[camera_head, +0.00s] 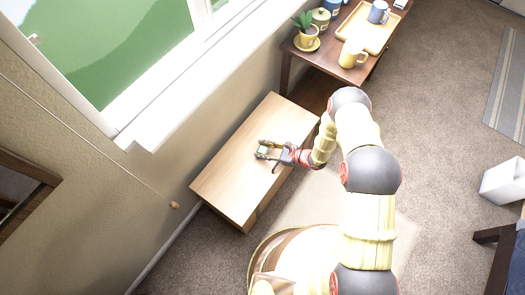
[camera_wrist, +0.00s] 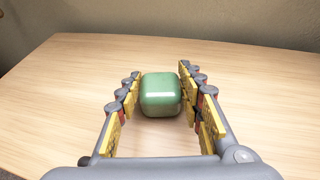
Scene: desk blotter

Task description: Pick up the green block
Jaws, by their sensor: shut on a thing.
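The green block (camera_wrist: 161,94) is a rounded, glossy cube in the middle of the wrist view. It sits between the two fingers of my gripper (camera_wrist: 160,100), which is shut on it near the fingertips. In the head view my gripper (camera_head: 268,150) is over the light wooden table (camera_head: 235,185), around its middle. The block is too small there to make out clearly. In the wrist view the block looks close to the tabletop (camera_wrist: 60,100); I cannot tell whether it touches the wood.
The tabletop around my gripper is bare. The wall and window (camera_head: 160,50) run along its left side. A darker table (camera_head: 335,70) behind holds a potted plant (camera_head: 306,32), a yellow mug (camera_head: 351,56) and a tray (camera_head: 366,28). A white bin (camera_head: 503,182) stands far right.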

